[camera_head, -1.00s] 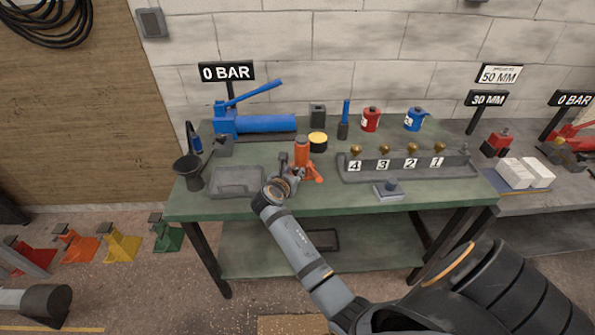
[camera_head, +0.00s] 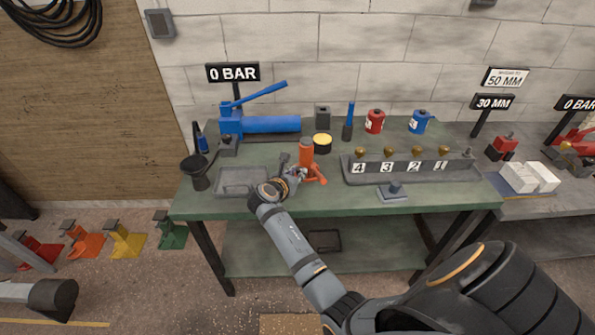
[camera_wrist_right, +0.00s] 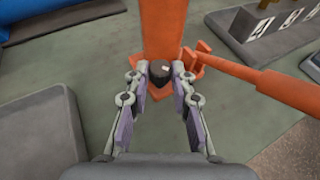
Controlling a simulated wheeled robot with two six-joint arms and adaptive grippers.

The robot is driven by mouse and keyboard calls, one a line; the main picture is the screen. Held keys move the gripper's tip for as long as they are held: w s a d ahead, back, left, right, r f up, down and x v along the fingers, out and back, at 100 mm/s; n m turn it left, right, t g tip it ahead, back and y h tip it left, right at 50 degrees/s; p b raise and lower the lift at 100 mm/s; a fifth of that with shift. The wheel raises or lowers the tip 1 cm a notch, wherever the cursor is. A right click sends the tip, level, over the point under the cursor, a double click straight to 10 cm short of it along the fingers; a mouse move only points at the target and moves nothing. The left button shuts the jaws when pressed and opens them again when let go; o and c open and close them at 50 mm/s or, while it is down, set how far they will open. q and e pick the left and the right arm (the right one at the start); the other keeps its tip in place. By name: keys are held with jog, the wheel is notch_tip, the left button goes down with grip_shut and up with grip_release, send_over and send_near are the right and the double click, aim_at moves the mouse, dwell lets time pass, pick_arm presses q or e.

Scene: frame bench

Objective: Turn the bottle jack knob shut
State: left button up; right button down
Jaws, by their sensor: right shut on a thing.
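The orange bottle jack (camera_head: 306,152) stands upright on the green bench, left of the numbered block. In the right wrist view its orange body (camera_wrist_right: 163,25) rises at the top middle, and its handle socket (camera_wrist_right: 285,88) sticks out to the right. A dark knob (camera_wrist_right: 160,72) with a small pale mark sits low on the near side of the jack. My right gripper (camera_head: 296,172) reaches in from the front. In the wrist view its two fingertips (camera_wrist_right: 160,74) are shut on the knob from both sides. My left gripper is not clearly seen.
A grey tray (camera_head: 243,181) lies close left of my right gripper. The numbered block (camera_head: 415,168) stands to the right, with a small grey plate (camera_head: 392,192) before it. A blue pump (camera_head: 262,123) and a yellow-topped tin (camera_head: 322,144) stand behind.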

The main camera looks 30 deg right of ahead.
jog(key=shift+w+a+m+g+h, duration=0.1)
jog(key=shift+w+m+g+h, duration=0.15)
jog(key=shift+m+g, duration=0.55)
jog(key=shift+w+m+g+h, duration=0.1)
jog(key=shift+m+g+h, duration=0.35)
jog(key=shift+m+g, duration=0.3)
jog(key=shift+w+a+f+m+g+b, duration=0.1)
jog(key=shift+w+f+m+g+b, duration=0.05)
jog(key=shift+m+g+b, duration=0.95)
jog(key=shift+w+m+g+b, duration=0.1)
jog(key=shift+m+g+b, duration=0.55)
jog(key=shift+g, duration=0.4)
jog(key=c, duration=1.4)
grip_release()
